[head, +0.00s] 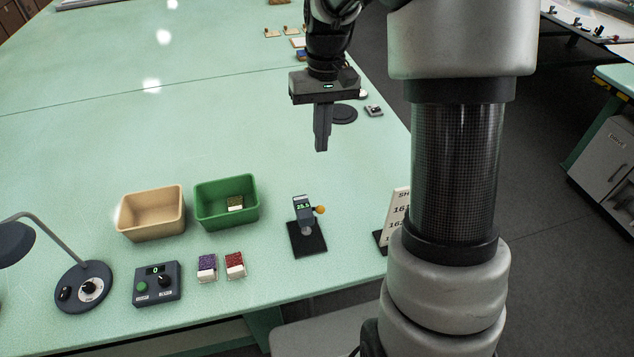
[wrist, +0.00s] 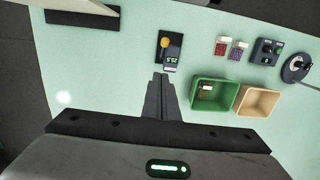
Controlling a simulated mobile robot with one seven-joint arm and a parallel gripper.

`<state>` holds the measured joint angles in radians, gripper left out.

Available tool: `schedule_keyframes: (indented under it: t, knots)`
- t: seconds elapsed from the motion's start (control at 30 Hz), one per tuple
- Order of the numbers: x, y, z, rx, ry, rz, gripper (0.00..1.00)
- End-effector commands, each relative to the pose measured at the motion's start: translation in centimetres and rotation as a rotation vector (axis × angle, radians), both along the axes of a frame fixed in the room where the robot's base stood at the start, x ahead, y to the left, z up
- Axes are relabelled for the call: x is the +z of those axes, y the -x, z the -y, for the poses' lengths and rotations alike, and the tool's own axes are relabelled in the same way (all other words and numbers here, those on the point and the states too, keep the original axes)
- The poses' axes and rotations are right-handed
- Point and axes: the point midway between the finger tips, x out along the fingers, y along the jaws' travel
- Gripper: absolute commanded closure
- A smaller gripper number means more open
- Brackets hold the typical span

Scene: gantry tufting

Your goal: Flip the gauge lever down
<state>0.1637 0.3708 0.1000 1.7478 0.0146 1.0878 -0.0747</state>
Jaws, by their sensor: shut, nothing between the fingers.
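The gauge (head: 303,208) stands on a dark square base on the green table, with a small lit display. Its lever ends in an orange knob (head: 320,210), which sticks out to the right of the display in the head view. In the wrist view the gauge (wrist: 171,57) and the orange knob (wrist: 164,42) show ahead of the fingertips. My gripper (head: 321,148) is shut and empty, pointing down above the table, behind the gauge and apart from it. The shut fingers also show in the wrist view (wrist: 160,80).
A green bin (head: 227,217) holding a small block and a tan bin (head: 151,226) stand left of the gauge. Purple and red blocks (head: 207,268), a control box (head: 157,284) and a lamp (head: 84,285) are nearer the front. A number sign (head: 395,215) stands right. The table behind the bins is clear.

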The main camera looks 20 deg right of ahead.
Motion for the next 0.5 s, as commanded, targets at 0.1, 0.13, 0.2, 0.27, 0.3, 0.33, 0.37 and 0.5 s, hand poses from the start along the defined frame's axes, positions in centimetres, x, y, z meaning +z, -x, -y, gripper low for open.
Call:
schedule_keyframes:
  t: [0.1, 0.13, 0.2, 0.27, 0.3, 0.33, 0.37, 0.5]
  knots:
    - [0.0, 0.0, 0.0, 0.0, 0.0, 0.001, 1.0]
    - [0.0, 0.0, 0.0, 0.0, 0.0, 0.001, 1.0]
    - [-0.1, 0.0, 0.0, 0.0, 0.0, 0.0, 1.0]
    - [-0.5, 0.1, 0.0, 0.0, 0.0, -0.001, 1.0]
    - [-0.8, 0.1, -0.1, 0.0, 0.0, -0.002, 1.0]
    - [-1.2, 0.1, -0.1, 0.0, 0.0, -0.001, 1.0]
    - [-1.6, 0.2, -0.1, 0.0, 0.0, -0.002, 1.0]
    - [-4.3, 0.4, -0.2, 0.0, 0.0, -0.005, 1.0]
